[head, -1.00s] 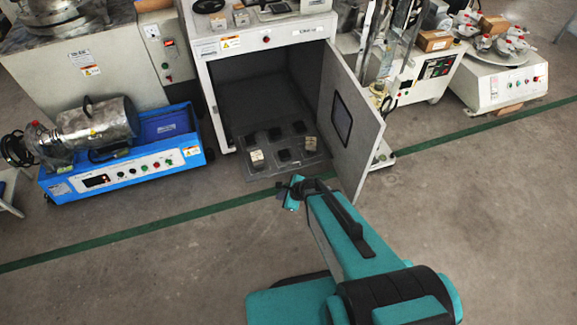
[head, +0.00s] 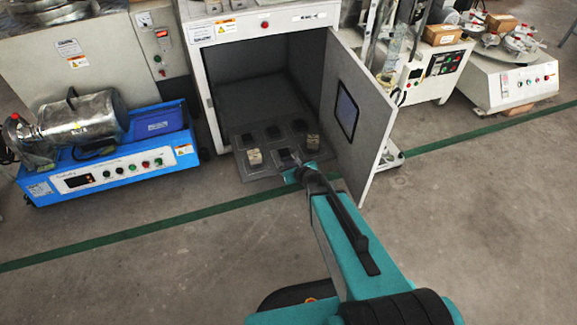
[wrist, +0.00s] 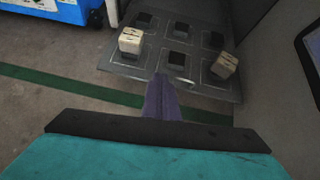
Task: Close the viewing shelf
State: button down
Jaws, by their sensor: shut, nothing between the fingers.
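The viewing shelf (head: 264,174) is a dark grey tray with square recesses, extending out of the open bottom of a white cabinet (head: 209,95). It also shows in the wrist view (wrist: 208,91), where its front edge crosses the upper middle. Two pale blocks sit on it, one at left (wrist: 131,40) and one at right (wrist: 224,66). My gripper (head: 297,172) is at the shelf's front edge in the head view. In the wrist view its shut, empty fingers (wrist: 160,82) point at that edge. I cannot tell whether they touch it.
The cabinet door (head: 362,122) stands wide open to the right of the shelf and my gripper. A blue machine (head: 110,168) stands on the floor at left. Other machines stand at right. The floor in front is clear, with a green line (head: 215,208) across it.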

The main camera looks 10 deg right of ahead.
aim_at(286, 156)
jog(key=w+d+f+m+t+b, duration=0.1)
jog(key=w+d+f+b, duration=0.2)
jog(key=b, duration=1)
notch_tip(286, 156, down, 5)
jog(key=shift+w+d+r+h+b, duration=0.1)
jog(key=shift+w+d+h+b, duration=0.2)
jog(key=shift+w, duration=0.9)
jog(key=shift+w+a, duration=0.1)
jog(key=shift+b+x, duration=1.35)
jog(key=shift+x, duration=3.6)
jog(key=shift+r, duration=0.1)
